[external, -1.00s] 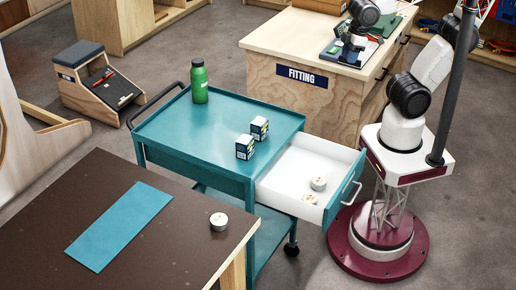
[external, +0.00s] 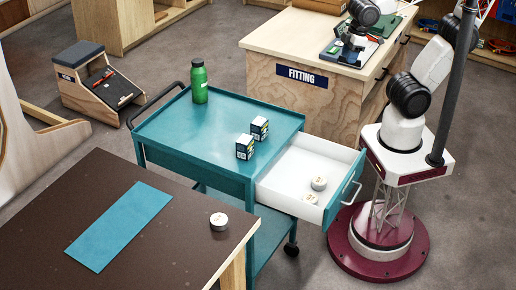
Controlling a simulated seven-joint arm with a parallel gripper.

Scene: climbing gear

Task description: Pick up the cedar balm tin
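Several small round pale tins are in the external view; their labels are too small to read, so I cannot tell which is the cedar balm tin. One tin (external: 219,221) sits on the dark table. Two more tins (external: 319,183) lie in the open white drawer (external: 290,174) of the teal cart, near its front. My gripper (external: 345,42) seems to be at the top of the view, low over the fitting bench, far from the tins. Its fingers are too small and dark to read as open or shut.
The teal cart (external: 205,130) carries a green bottle (external: 199,80) and two small boxes (external: 245,147). A blue mat (external: 119,226) lies on the dark table (external: 165,200). The fitting bench (external: 262,42) stands behind. A dark pole (external: 455,90) rises beside my arm.

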